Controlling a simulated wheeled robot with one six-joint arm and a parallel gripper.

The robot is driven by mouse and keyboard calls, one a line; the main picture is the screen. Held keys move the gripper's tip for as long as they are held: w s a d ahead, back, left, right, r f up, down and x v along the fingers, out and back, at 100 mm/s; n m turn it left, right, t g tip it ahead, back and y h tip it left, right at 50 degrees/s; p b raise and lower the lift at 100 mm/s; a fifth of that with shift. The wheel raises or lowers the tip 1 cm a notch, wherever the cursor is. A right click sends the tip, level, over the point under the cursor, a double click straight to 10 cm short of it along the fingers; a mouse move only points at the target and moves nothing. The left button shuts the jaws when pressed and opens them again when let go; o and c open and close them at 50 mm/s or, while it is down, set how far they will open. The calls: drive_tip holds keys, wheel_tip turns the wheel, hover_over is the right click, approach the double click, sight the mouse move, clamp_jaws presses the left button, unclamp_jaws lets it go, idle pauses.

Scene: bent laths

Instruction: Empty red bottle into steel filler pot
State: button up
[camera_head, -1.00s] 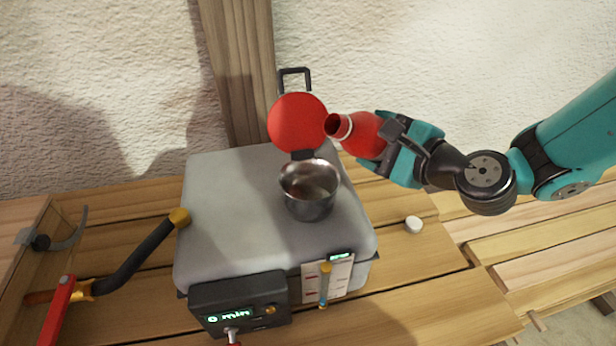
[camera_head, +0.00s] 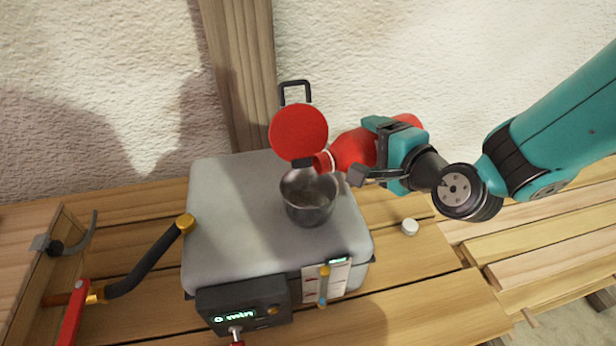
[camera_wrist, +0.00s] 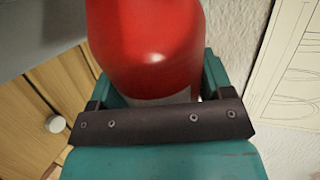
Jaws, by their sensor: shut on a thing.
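The red bottle (camera_head: 350,151) is held on its side, tilted with its neck lower and pointing left. Its mouth is just above the back right rim of the steel filler pot (camera_head: 308,208). My gripper (camera_head: 367,150) is shut around the bottle's body; the red body also fills the top of the wrist view (camera_wrist: 150,45). The pot stands upright on the grey steam box, with its round red lid (camera_head: 298,132) flipped open behind it. The pot's inside looks dark; I cannot tell what is in it, and no stream shows.
The grey box (camera_head: 235,215) stands on a slatted wooden bench, with a small lit display (camera_head: 235,316) in front. A white cap (camera_head: 410,227) lies on the bench to its right. A black hose (camera_head: 145,260) and a red clamp (camera_head: 73,315) are at left.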

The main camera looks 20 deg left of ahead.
drive_tip(key=shift+r+p, duration=0.35)
drive_tip(key=shift+p, duration=0.15)
drive_tip(key=shift+s+a+r+n+t+h+p, duration=0.15)
drive_tip(key=shift+r+n+p, duration=0.35)
drive_tip(key=shift+p, duration=0.6)
drive_tip(key=shift+s+a+r+n+t+h+p, duration=0.15)
drive_tip(key=shift+r+n+p, duration=0.3)
drive_tip(key=shift+p, duration=0.65)
drive_tip(key=shift+w+d+r+p, duration=0.2)
drive_tip(key=shift+w+p, duration=0.1)
drive_tip(key=shift+p, duration=0.55)
drive_tip(key=shift+r+n+p, duration=0.2)
drive_tip(key=shift+n+p, duration=0.15)
drive_tip(key=shift+p, duration=0.6)
drive_tip(key=shift+r+p, duration=0.35)
drive_tip(key=shift+p, duration=0.45)
drive_tip(key=p, duration=0.3)
drive_tip(key=shift+a+r+p, duration=0.15)
drive_tip(key=shift+r+p, duration=0.05)
drive_tip(key=shift+p, duration=0.1)
drive_tip(key=shift+t+h+p, duration=0.3)
drive_tip(key=shift+p, duration=0.4)
drive_tip(key=p, duration=0.4)
drive_tip(key=shift+s, duration=0.1)
